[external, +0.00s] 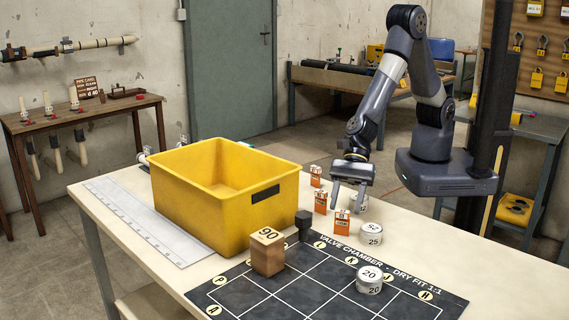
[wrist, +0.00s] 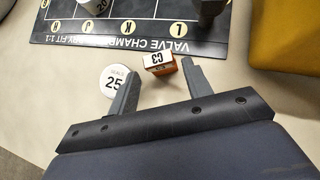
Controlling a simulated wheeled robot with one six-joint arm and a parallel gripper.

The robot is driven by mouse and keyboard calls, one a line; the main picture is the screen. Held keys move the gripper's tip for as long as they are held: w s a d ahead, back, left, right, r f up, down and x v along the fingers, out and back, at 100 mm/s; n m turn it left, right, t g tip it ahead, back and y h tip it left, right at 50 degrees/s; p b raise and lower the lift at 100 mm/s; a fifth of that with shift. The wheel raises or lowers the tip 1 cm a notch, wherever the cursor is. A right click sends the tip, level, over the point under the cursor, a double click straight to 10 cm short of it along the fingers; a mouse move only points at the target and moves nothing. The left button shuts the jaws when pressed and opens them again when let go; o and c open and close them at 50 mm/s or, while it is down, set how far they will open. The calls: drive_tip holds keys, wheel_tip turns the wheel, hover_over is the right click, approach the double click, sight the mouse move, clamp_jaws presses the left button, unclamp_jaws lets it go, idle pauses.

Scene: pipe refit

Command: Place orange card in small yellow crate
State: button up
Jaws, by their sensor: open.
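The yellow crate (external: 218,222) stands open on the table left of my gripper, its visible inside empty. Its edge shows at the right of the wrist view (wrist: 285,35). Three small orange cards with white tops stand upright beside the crate: a far one (external: 316,177), a middle one (external: 321,203) and a near one (external: 342,226). My gripper (external: 346,209) points down, open, just above and behind the near card. In the wrist view an orange card marked C3 (wrist: 160,66) shows between the open fingertips (wrist: 160,70); I cannot tell if they touch it.
White tins marked 25 (external: 371,239) and 20 (external: 369,282) stand right of the cards; tin 25 (wrist: 115,86) is close to my left finger in the wrist view. A ruler (external: 140,222) lies left of the crate.

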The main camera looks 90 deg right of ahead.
sight(342, 218)
drive_tip(key=shift+p+x, duration=0.45)
drive_tip(key=shift+x, duration=2.75)
drive_tip(key=shift+c, duration=0.4)
drive_tip(key=c, duration=0.7)
